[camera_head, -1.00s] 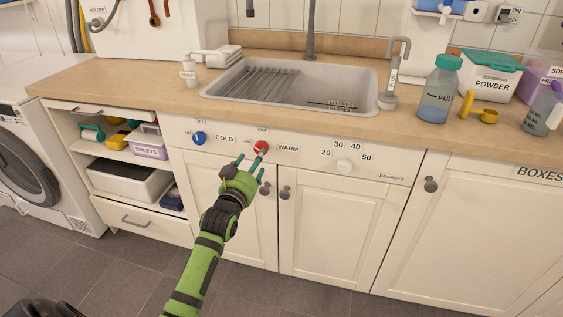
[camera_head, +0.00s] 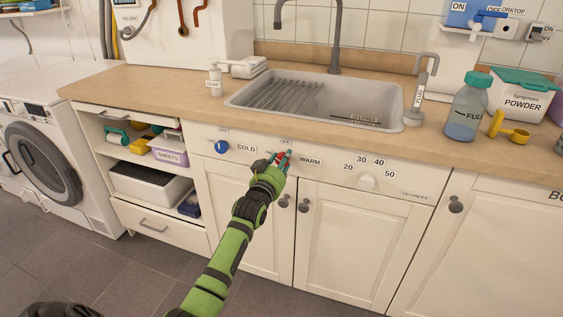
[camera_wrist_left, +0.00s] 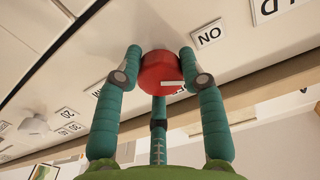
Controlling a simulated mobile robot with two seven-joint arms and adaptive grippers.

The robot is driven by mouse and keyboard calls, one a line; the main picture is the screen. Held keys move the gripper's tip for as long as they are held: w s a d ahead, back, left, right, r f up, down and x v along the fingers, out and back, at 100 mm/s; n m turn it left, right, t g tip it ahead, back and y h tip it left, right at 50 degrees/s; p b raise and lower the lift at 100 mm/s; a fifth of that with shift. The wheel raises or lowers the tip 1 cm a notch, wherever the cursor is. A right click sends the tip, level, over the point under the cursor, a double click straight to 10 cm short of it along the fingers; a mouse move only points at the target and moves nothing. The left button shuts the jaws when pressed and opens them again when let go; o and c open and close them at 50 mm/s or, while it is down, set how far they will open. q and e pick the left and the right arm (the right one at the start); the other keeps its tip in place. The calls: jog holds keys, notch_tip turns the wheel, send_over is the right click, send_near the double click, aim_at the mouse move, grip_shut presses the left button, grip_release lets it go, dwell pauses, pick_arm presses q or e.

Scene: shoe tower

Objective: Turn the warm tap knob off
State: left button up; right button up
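The red warm tap knob (camera_wrist_left: 168,72) sits on the cabinet's front panel, left of the WARM label (camera_head: 311,161). My left gripper (camera_head: 283,160) is at the knob and hides most of it in the head view. In the left wrist view, my left gripper's teal fingers (camera_wrist_left: 160,70) stand around the knob, two at its sides and one below. I cannot tell whether they press on it. A white mark on the knob's face lies roughly level in that view, and an upside-down ON label (camera_wrist_left: 207,33) is beside it. My right gripper is not in view.
The blue cold knob (camera_head: 221,147) is to the left and a white temperature dial (camera_head: 367,182) to the right. The sink (camera_head: 320,98) is above in the wooden counter (camera_head: 150,90). Cabinet door handles (camera_head: 284,201) stick out below my gripper.

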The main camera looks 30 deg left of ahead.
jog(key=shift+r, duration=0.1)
pick_arm(q)
jog(key=shift+m, duration=0.3)
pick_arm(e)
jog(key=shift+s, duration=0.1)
pick_arm(q)
jog(key=shift+r+m+p, duration=0.1)
jog(key=shift+m+p, duration=0.7)
jog(key=shift+m, duration=0.6)
jog(key=m+p, duration=0.1)
jog(key=m, duration=0.2)
jog(key=shift+m, duration=0.3)
jog(key=shift+m+p, duration=0.35)
jog(key=shift+m, duration=0.45)
jog(key=m, duration=0.2)
jog(key=shift+m, duration=0.6)
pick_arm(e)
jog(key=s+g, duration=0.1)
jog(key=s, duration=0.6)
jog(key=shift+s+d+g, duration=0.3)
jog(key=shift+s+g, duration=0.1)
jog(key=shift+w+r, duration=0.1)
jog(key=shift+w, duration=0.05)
